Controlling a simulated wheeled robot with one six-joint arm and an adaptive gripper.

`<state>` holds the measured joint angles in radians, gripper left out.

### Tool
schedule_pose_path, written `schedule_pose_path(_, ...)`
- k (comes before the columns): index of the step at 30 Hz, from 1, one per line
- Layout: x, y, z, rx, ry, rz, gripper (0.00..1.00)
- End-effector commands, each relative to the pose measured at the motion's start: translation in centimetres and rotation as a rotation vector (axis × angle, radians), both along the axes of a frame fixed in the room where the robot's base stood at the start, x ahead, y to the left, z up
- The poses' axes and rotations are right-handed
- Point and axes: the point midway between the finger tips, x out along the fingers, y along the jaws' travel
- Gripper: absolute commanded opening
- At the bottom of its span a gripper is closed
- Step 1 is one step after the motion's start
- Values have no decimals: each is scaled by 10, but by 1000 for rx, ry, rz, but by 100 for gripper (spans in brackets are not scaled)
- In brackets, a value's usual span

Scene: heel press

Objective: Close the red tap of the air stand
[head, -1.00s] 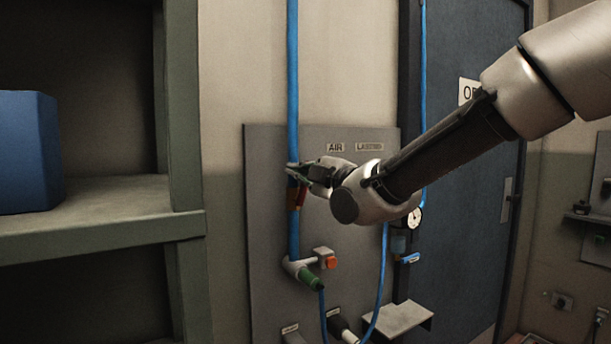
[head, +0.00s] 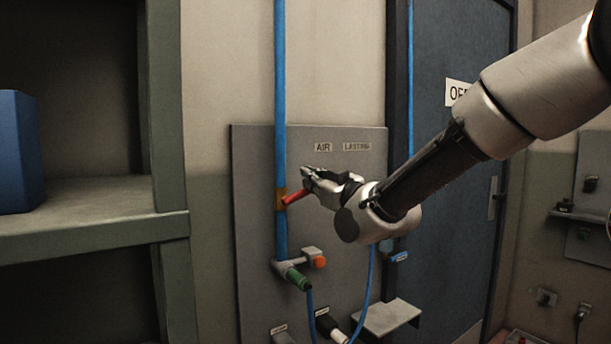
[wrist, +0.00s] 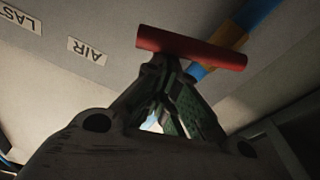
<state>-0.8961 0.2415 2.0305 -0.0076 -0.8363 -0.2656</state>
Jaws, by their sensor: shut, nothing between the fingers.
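The red tap handle (head: 296,197) sits on a brass valve body (head: 281,199) on the blue air pipe (head: 281,100) of the grey panel. The handle sticks out from the pipe toward the right, crosswise to it. In the wrist view the red handle (wrist: 190,48) lies across, just beyond my fingertips, with the brass body (wrist: 227,36) behind it. My gripper (head: 308,175) is shut and empty, close to the handle; in the wrist view its fingertips (wrist: 163,65) meet just below the handle. I cannot tell whether they touch it.
Below the tap are a green-ended fitting (head: 298,278) and an orange knob (head: 319,262). A blue hose hangs to the right. A green-grey shelf (head: 100,215) with a blue box (head: 18,150) stands at left. A dark blue door (head: 455,215) is at right.

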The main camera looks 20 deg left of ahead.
Motion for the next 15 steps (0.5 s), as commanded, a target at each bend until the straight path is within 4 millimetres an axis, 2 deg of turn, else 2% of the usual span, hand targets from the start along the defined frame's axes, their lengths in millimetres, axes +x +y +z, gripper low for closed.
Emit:
schedule_pose_path(8,7,-6,-11,123,146,-1,0)
schedule_pose_path(15,10,-8,-17,121,141,-1,0)
